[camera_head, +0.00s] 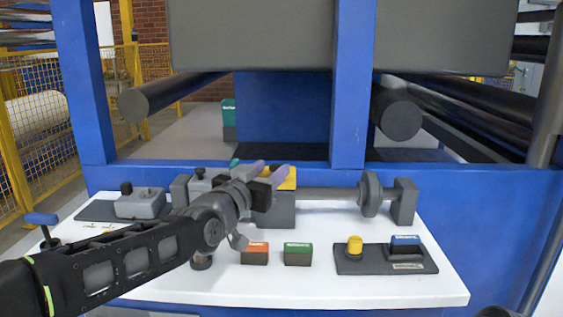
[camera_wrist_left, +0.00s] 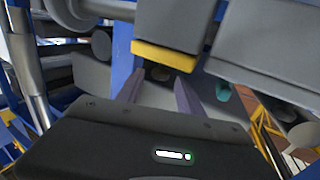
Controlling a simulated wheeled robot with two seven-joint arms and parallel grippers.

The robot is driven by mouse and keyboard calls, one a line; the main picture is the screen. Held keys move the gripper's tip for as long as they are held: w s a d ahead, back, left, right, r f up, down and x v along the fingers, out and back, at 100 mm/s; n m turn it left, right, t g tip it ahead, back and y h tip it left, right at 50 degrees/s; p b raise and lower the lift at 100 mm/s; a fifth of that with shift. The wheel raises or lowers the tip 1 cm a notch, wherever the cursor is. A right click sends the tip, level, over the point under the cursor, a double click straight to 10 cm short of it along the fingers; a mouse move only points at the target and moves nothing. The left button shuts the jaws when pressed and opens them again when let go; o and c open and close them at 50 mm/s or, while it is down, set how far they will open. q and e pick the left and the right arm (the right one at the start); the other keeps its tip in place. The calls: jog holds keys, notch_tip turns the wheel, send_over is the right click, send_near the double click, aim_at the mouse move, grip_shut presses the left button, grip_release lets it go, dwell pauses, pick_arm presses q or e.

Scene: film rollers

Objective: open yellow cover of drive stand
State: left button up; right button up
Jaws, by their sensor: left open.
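The yellow cover (camera_head: 287,181) sits on top of the grey drive stand block (camera_head: 277,212) on the white table, partly hidden by my left gripper. In the left wrist view the yellow cover (camera_wrist_left: 165,57) shows as a strip against a grey block (camera_wrist_left: 180,25). My right gripper is not in view.
A shaft with a grey disc (camera_head: 370,194) runs right from the stand. Orange (camera_head: 255,253) and green (camera_head: 298,254) blocks stand in front. A dark base with a yellow knob (camera_head: 355,246) is at right. A blue post (camera_head: 353,85) rises behind. The table's front right is clear.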

pick_arm(q)
jog(key=x, duration=0.6)
jog(key=shift+c, duration=0.2)
grip_shut()
dwell(1.2)
